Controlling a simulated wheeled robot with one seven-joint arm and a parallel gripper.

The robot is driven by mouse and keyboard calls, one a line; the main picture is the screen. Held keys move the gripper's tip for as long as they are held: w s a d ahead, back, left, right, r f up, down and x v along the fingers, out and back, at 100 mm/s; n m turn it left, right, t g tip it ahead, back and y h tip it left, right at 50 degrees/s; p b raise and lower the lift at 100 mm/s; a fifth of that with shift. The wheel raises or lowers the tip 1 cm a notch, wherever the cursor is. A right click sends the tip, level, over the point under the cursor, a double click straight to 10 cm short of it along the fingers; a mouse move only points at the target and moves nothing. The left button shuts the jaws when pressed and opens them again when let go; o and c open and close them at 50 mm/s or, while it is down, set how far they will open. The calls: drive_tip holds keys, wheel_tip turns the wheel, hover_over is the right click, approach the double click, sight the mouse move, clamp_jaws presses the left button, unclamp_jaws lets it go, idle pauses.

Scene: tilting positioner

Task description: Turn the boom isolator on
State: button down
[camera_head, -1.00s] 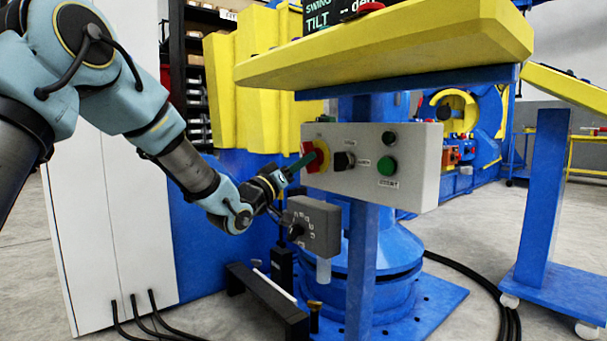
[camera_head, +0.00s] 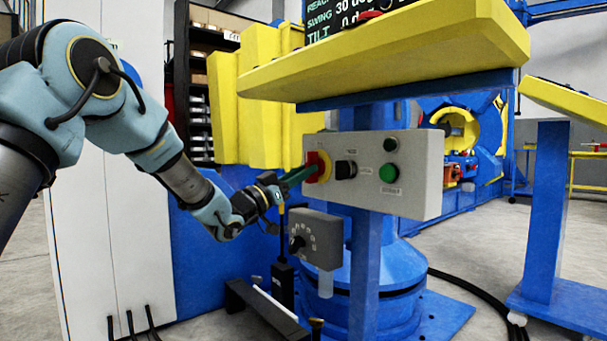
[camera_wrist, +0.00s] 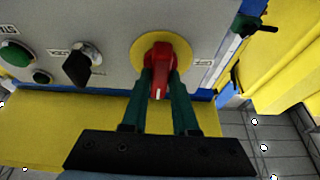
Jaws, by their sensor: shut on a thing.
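The boom isolator is a red rotary handle (camera_head: 323,166) on a yellow disc, at the left end of a grey control box. In the wrist view the red handle (camera_wrist: 158,66) sits on its round yellow plate (camera_wrist: 139,50), with its white mark toward my gripper. My gripper (camera_wrist: 160,92) has green fingers, one on each side of the handle, shut on it. In the head view my gripper (camera_head: 304,173) reaches the handle from the left; the fingers partly hide the handle there.
On the same box are a black selector knob (camera_head: 345,169), a green button (camera_head: 389,173) and a dark button (camera_head: 390,144). A smaller grey box with a dial (camera_head: 318,238) hangs just below my wrist. A yellow console (camera_head: 390,50) overhangs the box. The display above shows lit text.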

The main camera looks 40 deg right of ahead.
drive_tip(key=c, duration=0.7)
unclamp_jaws()
drive_tip(key=p+v, duration=0.2)
drive_tip(key=v, duration=0.9)
drive_tip(key=shift+d, duration=0.1)
